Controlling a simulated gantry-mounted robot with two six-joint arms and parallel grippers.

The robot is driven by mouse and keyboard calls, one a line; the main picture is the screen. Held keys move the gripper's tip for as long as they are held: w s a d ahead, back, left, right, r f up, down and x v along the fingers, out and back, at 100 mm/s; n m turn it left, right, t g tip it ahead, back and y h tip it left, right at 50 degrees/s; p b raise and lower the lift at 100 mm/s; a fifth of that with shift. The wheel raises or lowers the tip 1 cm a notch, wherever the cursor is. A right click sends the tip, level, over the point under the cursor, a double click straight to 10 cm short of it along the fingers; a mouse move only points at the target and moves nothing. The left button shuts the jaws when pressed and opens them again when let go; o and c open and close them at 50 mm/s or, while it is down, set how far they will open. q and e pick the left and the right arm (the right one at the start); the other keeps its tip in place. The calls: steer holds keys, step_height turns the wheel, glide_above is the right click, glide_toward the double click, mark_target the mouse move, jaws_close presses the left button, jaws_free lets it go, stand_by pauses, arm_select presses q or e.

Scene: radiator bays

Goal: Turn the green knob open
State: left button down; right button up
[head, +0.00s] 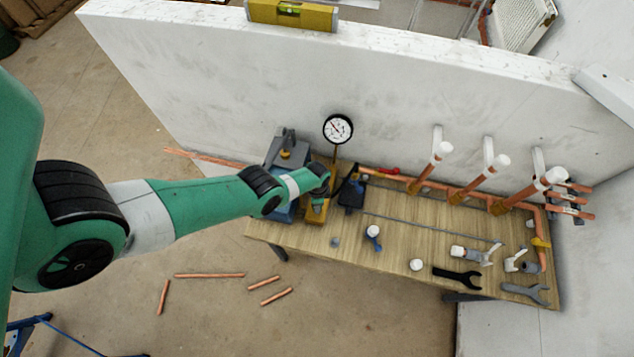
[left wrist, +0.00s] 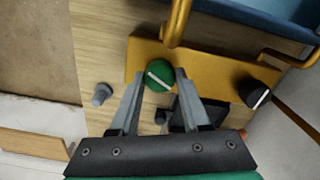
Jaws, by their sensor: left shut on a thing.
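The green knob (left wrist: 158,76) shows in the left wrist view, round with a pale bar across its face. It sits on a yellow block (left wrist: 205,75) with a yellow pipe rising from it. My left gripper (left wrist: 160,82) is shut on the knob, one grey finger on each side of it. The pale bar slants down to the right in that view. In the head view my left gripper (head: 319,190) is over the yellow block (head: 316,212) at the left end of the bench, and my arm hides the knob there. My right gripper is in neither view.
A black knob (left wrist: 257,95) sits on the same yellow block to the right. The wooden bench (head: 400,225) carries a pressure gauge (head: 338,129), copper pipes with white caps, a blue-handled part (head: 373,233) and spanners (head: 457,276). A white wall (head: 270,90) stands behind.

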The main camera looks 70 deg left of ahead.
arm_select(q)
steer(key=n, duration=0.5)
steer(key=shift+f+n, duration=0.1)
steer(key=shift+n, duration=0.2)
stand_by(0.4)
steer(key=shift+c, duration=1.9)
jaws_free()
steer(key=shift+r, duration=0.2)
